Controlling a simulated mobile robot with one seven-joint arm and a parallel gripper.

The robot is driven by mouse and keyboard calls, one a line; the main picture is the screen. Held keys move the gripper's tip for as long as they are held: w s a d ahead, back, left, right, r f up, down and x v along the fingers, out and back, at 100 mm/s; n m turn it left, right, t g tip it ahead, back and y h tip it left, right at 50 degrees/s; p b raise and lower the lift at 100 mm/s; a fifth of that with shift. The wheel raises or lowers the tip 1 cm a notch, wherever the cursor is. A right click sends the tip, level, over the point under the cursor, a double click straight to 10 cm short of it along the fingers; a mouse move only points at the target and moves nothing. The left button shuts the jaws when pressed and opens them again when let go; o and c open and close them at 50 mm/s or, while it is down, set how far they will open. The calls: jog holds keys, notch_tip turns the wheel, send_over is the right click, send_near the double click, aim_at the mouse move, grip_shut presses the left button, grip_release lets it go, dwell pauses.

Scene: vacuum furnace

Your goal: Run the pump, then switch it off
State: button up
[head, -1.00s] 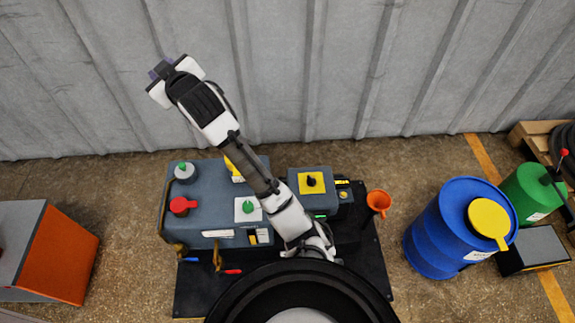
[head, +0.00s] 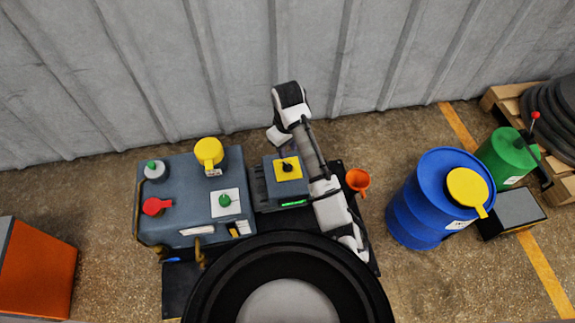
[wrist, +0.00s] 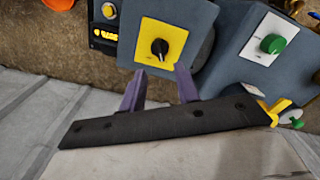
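The black rotary knob (head: 286,166) sits on a yellow plate (head: 296,175) on top of a small grey-blue unit, which looks like the pump switch. A green light (head: 292,204) glows on its front. In the wrist view the knob (wrist: 159,47) has a light pointer line and stands on the yellow plate (wrist: 150,33). My gripper (wrist: 160,69) is open, its two purple fingers apart and empty, pointing toward the knob. The knob appears just beyond the fingertips; I cannot tell if they touch. In the head view my wrist hides the fingertips.
The large grey unit (head: 180,225) to the left carries a red knob (head: 155,206), a green knob (head: 225,200) and a yellow cap (head: 209,150). An orange funnel (head: 358,181) and a blue drum (head: 425,215) stand right. The wall is behind. An amber display (wrist: 106,34) glows.

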notch_tip(320, 180, down, 8)
jog(key=shift+f, duration=0.1)
dwell(0.4)
grip_shut()
